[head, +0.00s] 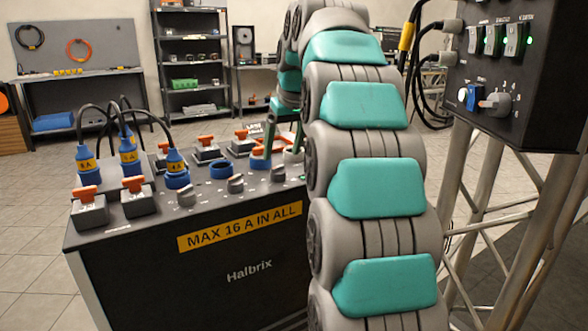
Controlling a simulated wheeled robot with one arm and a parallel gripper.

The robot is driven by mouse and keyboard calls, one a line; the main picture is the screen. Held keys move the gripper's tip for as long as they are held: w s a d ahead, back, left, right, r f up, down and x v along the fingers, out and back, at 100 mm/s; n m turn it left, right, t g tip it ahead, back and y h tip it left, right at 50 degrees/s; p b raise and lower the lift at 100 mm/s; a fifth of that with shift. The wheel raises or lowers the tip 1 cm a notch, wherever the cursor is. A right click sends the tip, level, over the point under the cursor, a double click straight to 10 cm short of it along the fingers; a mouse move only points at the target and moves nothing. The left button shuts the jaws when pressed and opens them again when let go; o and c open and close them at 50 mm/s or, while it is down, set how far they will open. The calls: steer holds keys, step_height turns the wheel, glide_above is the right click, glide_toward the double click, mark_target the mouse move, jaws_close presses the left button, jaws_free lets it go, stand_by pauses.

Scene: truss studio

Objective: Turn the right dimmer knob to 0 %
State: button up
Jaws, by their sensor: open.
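The black Halbrix power box (250,240) stands at left centre. Along its front top edge are several grey knobs: a left one (186,196), a middle one (235,184) and a right one (278,173). Their scale marks are too small to read. My gripper (284,138) points down over the box's right rear part, behind the right knob. My arm hides part of the box's right end. I cannot tell whether the fingers touch anything.
Blue plugs (175,160) with black cables rise from the box's left side, among orange-handled switches (133,183). At right, a black panel (525,80) with switches and a knob hangs on a metal truss (500,210). A shelf (190,60) and workbench (80,75) stand behind.

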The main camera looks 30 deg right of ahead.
mark_target(278, 167)
steer(key=shift+x, duration=3.3)
steer(key=shift+c, duration=0.2)
jaws_close()
